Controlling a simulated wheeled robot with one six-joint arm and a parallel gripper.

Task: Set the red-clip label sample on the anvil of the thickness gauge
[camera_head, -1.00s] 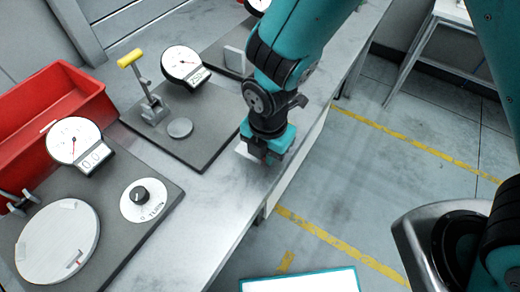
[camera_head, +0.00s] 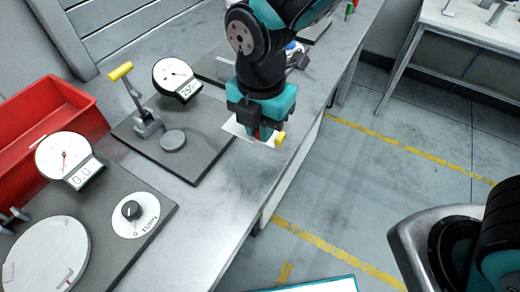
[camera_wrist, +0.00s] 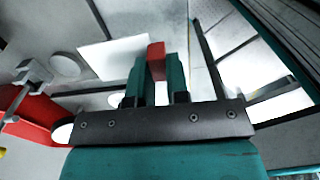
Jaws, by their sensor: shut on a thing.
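My gripper (camera_head: 260,132) is shut on the red clip (camera_wrist: 156,60) of the label sample. The label (camera_head: 236,128) is a thin white sheet sticking out to the left of the fingers; it also shows in the wrist view (camera_wrist: 110,52). The sample is held to the right of the thickness gauge, near the bench's front edge; its height above the bench is hard to tell. The gauge has a grey base plate (camera_head: 205,137), a round dial (camera_head: 172,76), a yellow-tipped lever (camera_head: 121,71) and a round grey anvil (camera_head: 173,140). The anvil is bare.
A second device with a dial (camera_head: 64,155), a knob (camera_head: 131,210) and a large pale disc (camera_head: 48,258) stands at lower left. A red bin (camera_head: 50,115) is behind it. A small yellow piece (camera_head: 280,139) shows beside my gripper. Bare bench (camera_head: 208,205) lies in front of the gauge.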

